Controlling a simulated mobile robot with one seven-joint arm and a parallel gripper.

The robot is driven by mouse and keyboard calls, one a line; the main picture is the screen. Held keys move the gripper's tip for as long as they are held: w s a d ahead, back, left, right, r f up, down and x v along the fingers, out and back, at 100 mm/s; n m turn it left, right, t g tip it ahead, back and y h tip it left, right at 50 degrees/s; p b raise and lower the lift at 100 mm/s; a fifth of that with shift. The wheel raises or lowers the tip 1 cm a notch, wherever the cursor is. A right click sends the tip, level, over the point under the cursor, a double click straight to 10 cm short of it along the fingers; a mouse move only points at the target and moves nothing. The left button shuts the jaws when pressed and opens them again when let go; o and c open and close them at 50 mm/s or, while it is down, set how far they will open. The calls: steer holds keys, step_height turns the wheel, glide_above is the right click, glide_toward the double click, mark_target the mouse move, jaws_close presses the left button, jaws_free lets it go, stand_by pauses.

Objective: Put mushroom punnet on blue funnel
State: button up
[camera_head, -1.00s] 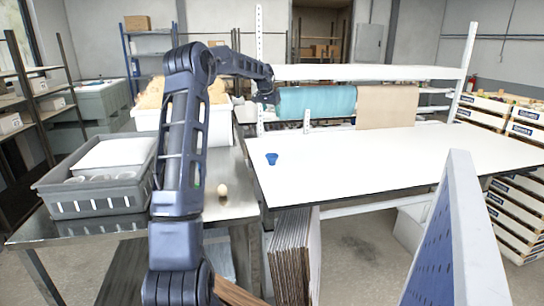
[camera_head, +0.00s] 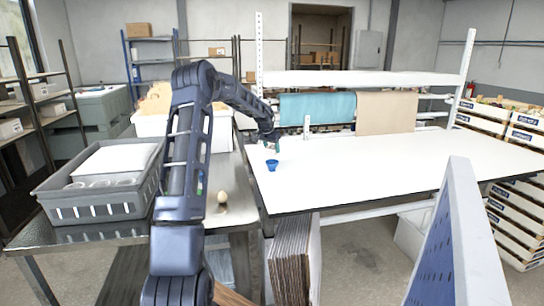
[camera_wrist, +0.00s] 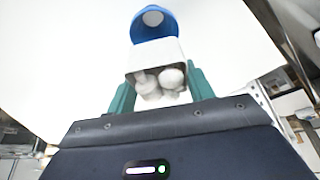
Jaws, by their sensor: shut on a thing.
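The blue funnel (camera_head: 272,165) stands on the white table near its left end. In the wrist view the funnel (camera_wrist: 151,22) shows its round opening just beyond the punnet. The mushroom punnet (camera_wrist: 157,72), a small white tray with pale mushrooms in it, is between the green fingers of my gripper (camera_wrist: 158,92). My gripper is shut on it. In the head view my gripper (camera_head: 271,143) is above and just behind the funnel; the punnet is too small to make out there. I cannot tell whether punnet and funnel touch.
A blue panel (camera_head: 455,240) stands at front right.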

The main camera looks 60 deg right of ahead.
mark_target(272, 154)
steer(key=shift+f, duration=2.05)
steer(key=o, duration=1)
steer(key=shift+f, duration=0.1)
steer(key=shift+c, duration=0.2)
steer(key=v, duration=1.2)
